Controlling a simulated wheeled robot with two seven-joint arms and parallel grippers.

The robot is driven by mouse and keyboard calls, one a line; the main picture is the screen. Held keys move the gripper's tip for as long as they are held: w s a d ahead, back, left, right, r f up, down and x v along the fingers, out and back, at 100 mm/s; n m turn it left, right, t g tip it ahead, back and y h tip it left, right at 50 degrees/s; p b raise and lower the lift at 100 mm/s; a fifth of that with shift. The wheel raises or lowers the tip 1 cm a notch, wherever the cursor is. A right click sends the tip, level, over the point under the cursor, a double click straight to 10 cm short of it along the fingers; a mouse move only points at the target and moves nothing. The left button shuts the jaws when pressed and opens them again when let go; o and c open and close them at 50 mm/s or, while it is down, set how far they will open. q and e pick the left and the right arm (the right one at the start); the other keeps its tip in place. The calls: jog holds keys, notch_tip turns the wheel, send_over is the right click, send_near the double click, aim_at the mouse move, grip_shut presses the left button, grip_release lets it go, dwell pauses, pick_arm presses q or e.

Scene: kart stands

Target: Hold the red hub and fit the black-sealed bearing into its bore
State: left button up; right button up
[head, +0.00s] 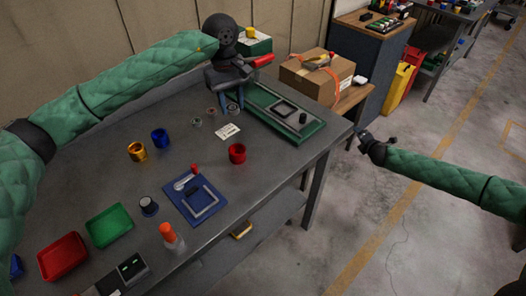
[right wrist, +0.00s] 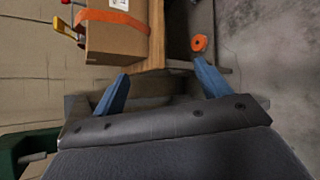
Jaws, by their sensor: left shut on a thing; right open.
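The red hub (head: 237,153) stands upright on the grey table, its bore facing up, with no gripper on it. My left gripper (head: 232,107) points down near the back of the table, behind the red hub. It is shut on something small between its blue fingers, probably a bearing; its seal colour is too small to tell. Two small ring-shaped bearings (head: 196,121) (head: 211,111) lie just left of it. My right gripper (head: 361,134) is off the table's right edge; in the right wrist view (right wrist: 161,85) its fingers are wide apart and empty.
A blue hub (head: 160,138) and a gold hub (head: 137,151) stand left of the red one. A white label (head: 227,131) lies behind it. A green tray (head: 312,133) is at back right, a blue mat (head: 182,205) in front. A cardboard box (head: 318,85) stands beyond.

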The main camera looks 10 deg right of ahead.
jog(key=w+d+r+n+t, duration=0.15)
jog(key=w+r, duration=0.25)
jog(key=r, duration=0.8)
jog(key=w+a+r+n+t+y, duration=0.1)
jog(key=a+r+n+t+y, duration=0.1)
jog(key=a+r, duration=0.4)
jog(key=w+a+r+n+t+y, duration=0.1)
jog(key=a+r+n+y, duration=0.2)
jog(key=r, duration=0.5)
jog(key=s+a+f+n+g+y, duration=0.15)
jog(key=s+a+n+y, duration=0.35)
jog(key=a, duration=0.8)
jog(key=s+a+n+g+y, duration=0.3)
jog(key=s+a+n+y, duration=0.15)
jog(key=a, duration=0.95)
jog(key=n+g+h, duration=0.2)
jog(key=n+g, duration=0.3)
jog(key=n, duration=0.3)
send_near(238, 151)
jog(key=shift+w+a+r+y, duration=0.25)
jog(key=shift+w+r, duration=0.25)
jog(key=shift+s+d+f, duration=0.1)
jog(key=shift+s+f, duration=0.05)
jog(key=shift+f, duration=0.35)
jog(key=x, duration=1.1)
jog(key=shift+f, duration=0.45)
